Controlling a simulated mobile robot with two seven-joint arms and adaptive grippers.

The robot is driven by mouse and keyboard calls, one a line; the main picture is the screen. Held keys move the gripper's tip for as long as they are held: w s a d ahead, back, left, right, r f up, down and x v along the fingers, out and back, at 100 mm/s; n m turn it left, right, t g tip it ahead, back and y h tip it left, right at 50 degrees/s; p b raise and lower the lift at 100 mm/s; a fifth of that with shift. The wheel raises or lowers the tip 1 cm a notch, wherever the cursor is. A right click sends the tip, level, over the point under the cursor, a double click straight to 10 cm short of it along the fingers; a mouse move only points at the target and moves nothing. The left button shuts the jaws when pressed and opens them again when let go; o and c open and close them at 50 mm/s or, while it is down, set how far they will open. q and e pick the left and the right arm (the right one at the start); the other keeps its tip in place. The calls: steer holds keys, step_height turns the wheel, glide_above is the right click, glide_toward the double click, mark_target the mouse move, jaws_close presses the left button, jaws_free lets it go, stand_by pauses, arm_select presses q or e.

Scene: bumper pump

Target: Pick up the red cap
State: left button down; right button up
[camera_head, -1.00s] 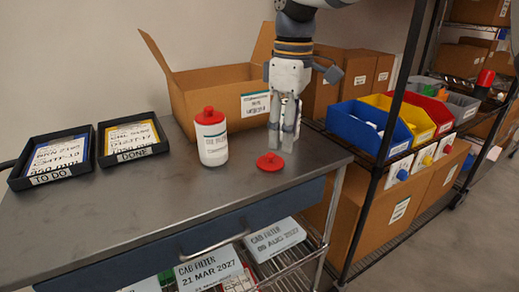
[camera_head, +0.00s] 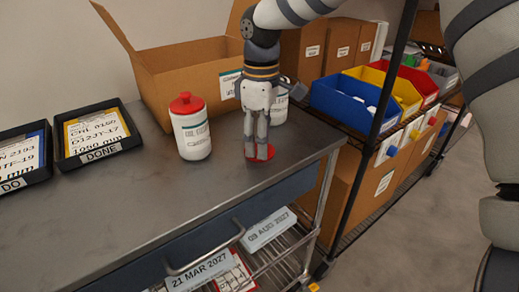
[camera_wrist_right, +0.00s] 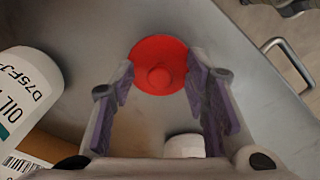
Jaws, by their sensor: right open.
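The red cap (camera_head: 268,152) lies on the grey metal worktop (camera_head: 120,215), near its right edge. My right gripper (camera_head: 259,155) points down over the cap, its fingers partly hiding it. In the right wrist view the cap (camera_wrist_right: 158,65) is a round disc with a raised knob. The open fingers (camera_wrist_right: 160,75) stand on either side of it, with gaps showing between them and the knob. I cannot tell whether the fingertips touch the cap. My left gripper is not in view.
A white bottle with a red cap (camera_head: 190,128) stands left of the gripper. Another white container (camera_head: 279,110) is partly hidden behind it. An open cardboard box (camera_head: 170,75) stands behind. Black trays (camera_head: 97,151) are at left; coloured bins (camera_head: 345,105) are on the right shelf.

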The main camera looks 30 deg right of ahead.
steer(key=c, duration=0.8)
steer(key=shift+c, duration=0.2)
